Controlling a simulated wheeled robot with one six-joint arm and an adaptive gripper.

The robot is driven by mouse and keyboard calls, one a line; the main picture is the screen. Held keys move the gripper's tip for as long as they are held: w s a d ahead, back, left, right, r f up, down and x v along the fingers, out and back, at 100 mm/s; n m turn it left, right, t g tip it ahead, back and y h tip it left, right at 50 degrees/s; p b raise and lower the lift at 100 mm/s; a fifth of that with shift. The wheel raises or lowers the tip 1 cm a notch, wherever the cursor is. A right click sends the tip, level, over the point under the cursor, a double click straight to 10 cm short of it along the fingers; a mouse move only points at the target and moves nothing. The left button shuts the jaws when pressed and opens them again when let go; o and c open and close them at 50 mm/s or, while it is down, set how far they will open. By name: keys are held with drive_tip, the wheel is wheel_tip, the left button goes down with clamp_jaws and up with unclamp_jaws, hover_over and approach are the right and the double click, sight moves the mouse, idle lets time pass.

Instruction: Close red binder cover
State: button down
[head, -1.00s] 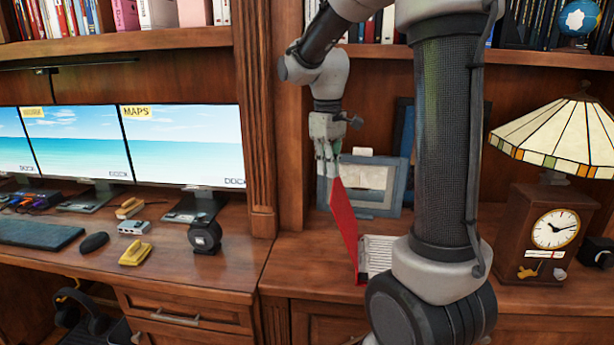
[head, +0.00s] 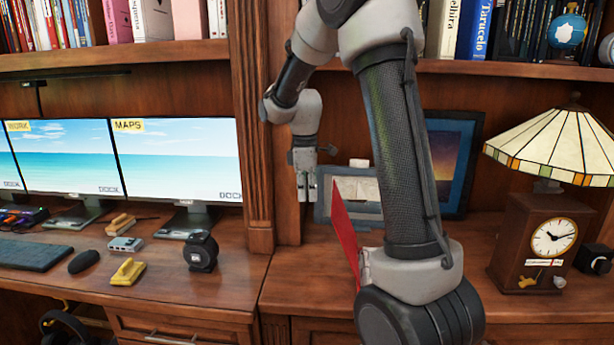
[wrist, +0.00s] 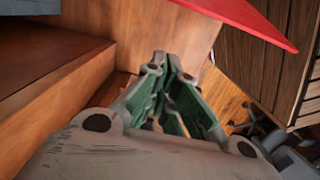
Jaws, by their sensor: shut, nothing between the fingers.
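The red binder cover (head: 345,232) stands raised, nearly upright, on the right-hand desk section in the head view. The rest of the binder is mostly hidden behind my arm. My gripper (head: 307,198) is to the left of the cover, near its upper edge, with its fingers pointing down. In the wrist view the cover (wrist: 247,17) shows at the top right, apart from the fingers. My gripper (wrist: 172,75) is shut and empty there, with the green finger pads close together at the tips.
A framed picture (head: 325,209) stands behind the binder. A wooden pillar (head: 259,150) is left of my gripper. A lamp with a clock base (head: 520,245) stands at right. Monitors (head: 170,155) and a black tape dispenser (head: 201,251) are on the left desk.

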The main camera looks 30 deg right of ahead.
drive_tip(key=s+d, duration=0.2)
drive_tip(key=d, duration=0.1)
drive_tip(key=shift+s+r, duration=0.15)
drive_tip(key=shift+r, duration=0.2)
drive_tip(key=shift+d, duration=0.1)
